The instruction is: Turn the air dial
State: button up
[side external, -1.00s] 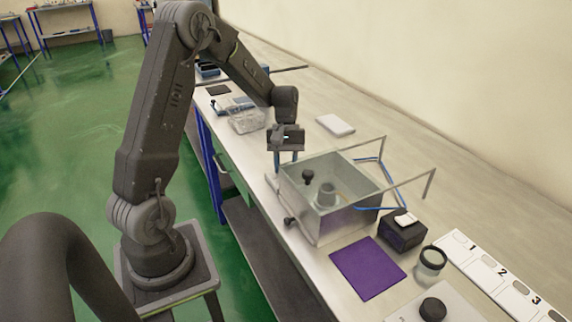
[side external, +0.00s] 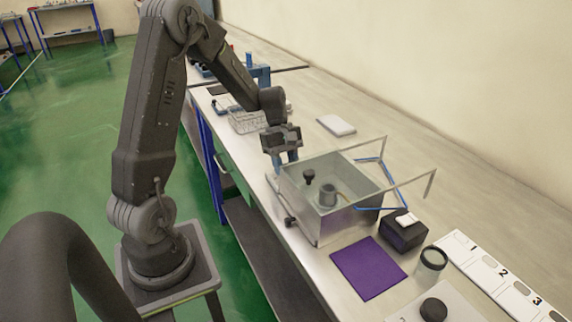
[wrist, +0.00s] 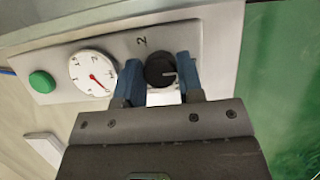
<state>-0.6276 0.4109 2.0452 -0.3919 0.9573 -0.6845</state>
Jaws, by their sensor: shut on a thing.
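The air dial (wrist: 159,70) is a round black knob with a pale pointer mark, on a light panel (wrist: 215,45) under a printed 2 in the wrist view. My gripper (wrist: 160,77) has its blue fingers on either side of the dial and is shut on it. Beside the dial is a white gauge (wrist: 90,68) with a red needle.
A green button (wrist: 42,81) sits beside the gauge. Near the box are blue tubing (side external: 366,209), a dark block (side external: 402,234), a purple mat (side external: 368,268) and a glass jar (side external: 431,265). A white slab (side external: 336,125) lies on the bench behind. A numbered strip (side external: 495,270) lies at right.

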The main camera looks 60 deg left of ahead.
jog(key=o, duration=0.9)
jog(key=v, duration=1.4)
jog(key=shift+a+f, duration=0.1)
jog(key=s+d+r+m+t+y, duration=0.1)
jog(key=s+d+m+t, duration=0.1)
jog(key=s+d+m, duration=0.2)
jog(key=s+d+r+m+t+y, duration=0.1)
jog(key=s+d+m+y, duration=0.1)
jog(key=s+d+m, duration=0.3)
jog(key=s+d+r+m+t+y, duration=0.1)
jog(key=s+d+r+m+t, duration=0.1)
jog(key=s+d+m, duration=0.3)
jog(key=shift+s+d+m+t, duration=0.1)
jog(key=shift+d+m, duration=0.6)
jog(key=shift+d, duration=0.8)
jog(key=shift+w+d+m+t, duration=0.1)
jog(key=shift+d+m, duration=0.6)
jog(key=shift+d, duration=0.85)
jog(key=shift+s+d+m+t, duration=0.1)
jog(key=shift+d+m, duration=0.6)
jog(key=shift+d, duration=0.8)
